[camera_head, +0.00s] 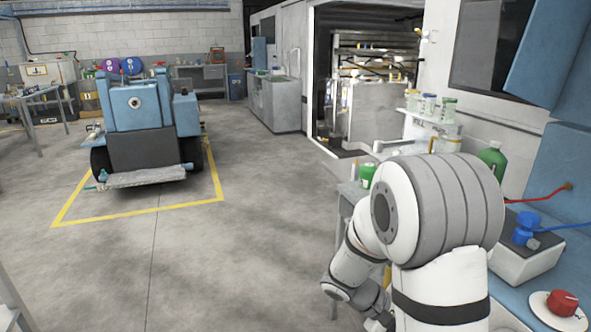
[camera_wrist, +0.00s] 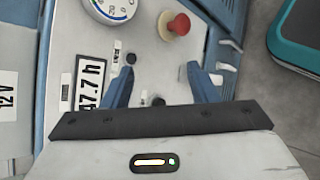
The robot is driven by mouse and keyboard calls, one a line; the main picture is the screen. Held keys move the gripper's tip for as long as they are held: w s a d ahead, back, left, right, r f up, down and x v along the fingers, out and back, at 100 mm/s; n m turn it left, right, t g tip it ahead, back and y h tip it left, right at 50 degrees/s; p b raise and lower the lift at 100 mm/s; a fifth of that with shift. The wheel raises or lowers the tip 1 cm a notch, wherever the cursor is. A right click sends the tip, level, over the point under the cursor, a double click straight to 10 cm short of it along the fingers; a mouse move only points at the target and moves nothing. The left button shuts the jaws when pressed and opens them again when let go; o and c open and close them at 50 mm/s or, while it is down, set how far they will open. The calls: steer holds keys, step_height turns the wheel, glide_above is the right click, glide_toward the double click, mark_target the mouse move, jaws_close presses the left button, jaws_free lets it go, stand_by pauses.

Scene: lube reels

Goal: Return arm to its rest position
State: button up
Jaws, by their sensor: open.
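My gripper (camera_wrist: 160,68) shows in the wrist view with its two blue fingers apart and nothing between them. It is over a light grey control panel (camera_wrist: 150,55) with blue edges. I cannot tell whether the fingers touch the panel. In the head view my white and grey arm fills the lower right, folded downward, and my gripper is not clearly visible there.
The panel bears a gauge (camera_wrist: 112,8), a red knob (camera_wrist: 174,24) and an hour label (camera_wrist: 90,85). A blue machine (camera_head: 140,125) stands left inside yellow floor lines. A blue bench with a red knob (camera_head: 562,302) is right of my arm. The middle floor is clear.

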steer(key=s+a+r+m+t+y+p, duration=0.1)
steer(key=s+a+r+t+y+p, duration=0.1)
steer(key=r, duration=0.5)
steer(key=s+a+r+m+t+y+p, duration=0.1)
steer(key=s+a+r+t+y+p, duration=0.1)
steer(key=s+a+r+y+p, duration=0.3)
steer(key=s+a+r+m+t+y+p, duration=0.1)
steer(key=s+a+r+m+y+p, duration=0.1)
steer(key=r, duration=0.9)
steer(key=s+a+y+p, duration=0.1)
steer(key=a+y+p, duration=0.1)
steer(key=p, duration=0.1)
steer(key=shift+s+t, duration=0.2)
steer(key=shift+t, duration=0.2)
